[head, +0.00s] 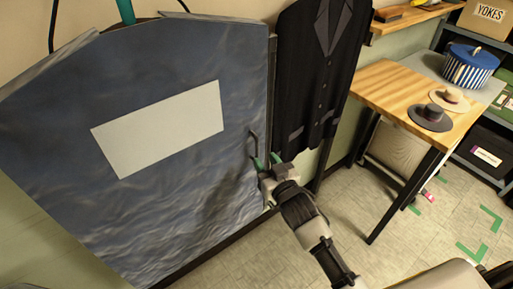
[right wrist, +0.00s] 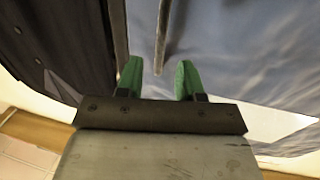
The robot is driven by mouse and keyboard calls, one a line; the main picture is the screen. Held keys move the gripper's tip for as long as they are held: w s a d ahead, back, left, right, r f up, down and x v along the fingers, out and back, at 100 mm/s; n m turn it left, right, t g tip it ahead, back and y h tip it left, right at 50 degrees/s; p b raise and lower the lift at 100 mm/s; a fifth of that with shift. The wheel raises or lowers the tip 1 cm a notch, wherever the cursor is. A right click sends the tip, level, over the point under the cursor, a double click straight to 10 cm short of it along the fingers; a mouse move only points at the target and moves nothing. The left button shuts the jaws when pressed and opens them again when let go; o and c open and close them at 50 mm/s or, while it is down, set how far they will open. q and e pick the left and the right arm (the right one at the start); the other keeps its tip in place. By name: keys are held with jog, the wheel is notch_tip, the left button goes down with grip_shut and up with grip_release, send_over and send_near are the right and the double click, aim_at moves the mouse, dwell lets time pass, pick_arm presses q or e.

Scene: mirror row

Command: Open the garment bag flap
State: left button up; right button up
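The blue garment bag (head: 200,195) hangs at the left, with a blank pale panel (head: 157,130) on its front flap. The flap looks closed. A thin dark upright handle (head: 252,145) is near its right edge. My right gripper (head: 266,161) is at the handle's lower end, its green fingers apart. In the right wrist view, the handle (right wrist: 162,38) comes down between and just beyond the fingertips of the gripper (right wrist: 158,75). I cannot tell whether either finger touches it. My left gripper is not in view.
A dark suit jacket (head: 312,75) hangs just right of the bag. A wooden table (head: 385,85) with two hats (head: 430,117) stands farther right, near a shelf holding a striped hatbox (head: 470,68). The tiled floor (head: 400,240) in front is mostly clear.

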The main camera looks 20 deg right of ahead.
aim_at(258, 151)
jog(key=w, duration=0.4)
jog(key=w+a, duration=0.1)
jog(key=shift+w, duration=0.4)
jog(key=shift+c, duration=0.3)
grip_shut()
